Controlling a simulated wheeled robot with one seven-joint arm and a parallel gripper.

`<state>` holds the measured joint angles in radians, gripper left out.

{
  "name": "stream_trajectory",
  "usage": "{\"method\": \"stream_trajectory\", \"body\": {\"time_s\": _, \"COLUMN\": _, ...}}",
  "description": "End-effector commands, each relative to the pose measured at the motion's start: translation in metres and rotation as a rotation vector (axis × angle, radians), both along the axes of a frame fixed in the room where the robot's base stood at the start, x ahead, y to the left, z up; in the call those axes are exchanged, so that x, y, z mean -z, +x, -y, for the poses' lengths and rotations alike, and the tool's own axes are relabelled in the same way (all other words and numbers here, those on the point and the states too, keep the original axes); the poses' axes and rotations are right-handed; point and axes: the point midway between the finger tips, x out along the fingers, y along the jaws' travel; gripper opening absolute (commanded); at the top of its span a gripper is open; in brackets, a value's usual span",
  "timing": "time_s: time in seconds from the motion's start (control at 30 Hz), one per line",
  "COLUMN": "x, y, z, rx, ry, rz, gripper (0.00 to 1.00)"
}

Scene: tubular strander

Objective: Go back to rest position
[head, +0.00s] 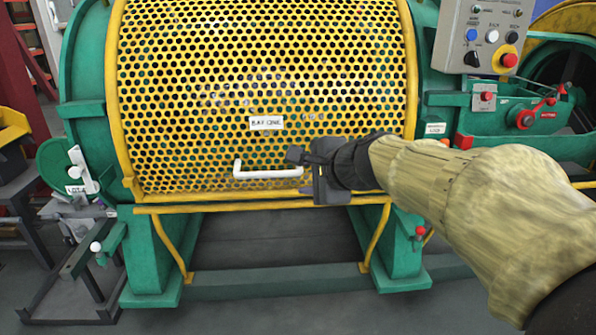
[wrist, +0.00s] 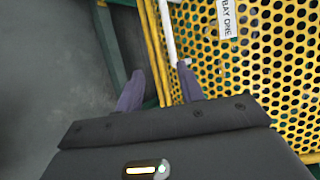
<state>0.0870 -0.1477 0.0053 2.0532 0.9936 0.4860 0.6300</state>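My gripper (head: 300,158) is at the lower right of the yellow perforated guard (head: 265,75), near the right end of its white handle (head: 268,174). In the wrist view, its two fingers (wrist: 158,90) are spread apart with nothing held between them. The guard is down over the front of the green machine and carries a "BAY ONE" label (head: 266,123). My arm, in a tan sleeve, reaches in from the lower right and hides part of the machine's right side.
A grey control box (head: 484,35) with buttons and a red knob is at the upper right. Green legs (head: 400,245) and yellow struts stand below the guard. A dark metal stand (head: 75,265) is at the lower left. Grey floor in front is clear.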

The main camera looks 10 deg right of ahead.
Motion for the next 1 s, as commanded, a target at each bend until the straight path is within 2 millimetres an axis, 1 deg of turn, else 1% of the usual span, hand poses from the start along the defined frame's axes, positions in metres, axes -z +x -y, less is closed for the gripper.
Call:
{"method": "stream_trajectory", "body": {"time_s": 0.17, "x": 0.003, "y": -0.002, "z": 0.0, "rx": -0.018, "ry": -0.037, "rz": -0.014, "gripper": 0.38}}
{"method": "stream_trajectory", "body": {"time_s": 0.27, "x": 0.012, "y": -0.009, "z": 0.002, "rx": -0.066, "ry": -0.131, "rz": -0.047, "gripper": 0.38}}
{"method": "stream_trajectory", "body": {"time_s": 0.37, "x": 0.027, "y": -0.022, "z": 0.007, "rx": -0.159, "ry": -0.284, "rz": -0.098, "gripper": 0.38}}
{"method": "stream_trajectory", "body": {"time_s": 0.5, "x": 0.052, "y": -0.05, "z": 0.016, "rx": -0.353, "ry": -0.532, "rz": -0.179, "gripper": 0.38}}
{"method": "stream_trajectory", "body": {"time_s": 0.6, "x": 0.067, "y": -0.073, "z": 0.022, "rx": -0.517, "ry": -0.694, "rz": -0.228, "gripper": 0.38}}
{"method": "stream_trajectory", "body": {"time_s": 0.7, "x": 0.077, "y": -0.097, "z": 0.029, "rx": -0.689, "ry": -0.834, "rz": -0.264, "gripper": 0.38}}
{"method": "stream_trajectory", "body": {"time_s": 0.8, "x": 0.084, "y": -0.12, "z": 0.035, "rx": -0.856, "ry": -0.947, "rz": -0.289, "gripper": 0.38}}
{"method": "stream_trajectory", "body": {"time_s": 1.0, "x": 0.087, "y": -0.161, "z": 0.044, "rx": -1.178, "ry": -1.116, "rz": -0.308, "gripper": 0.38}}
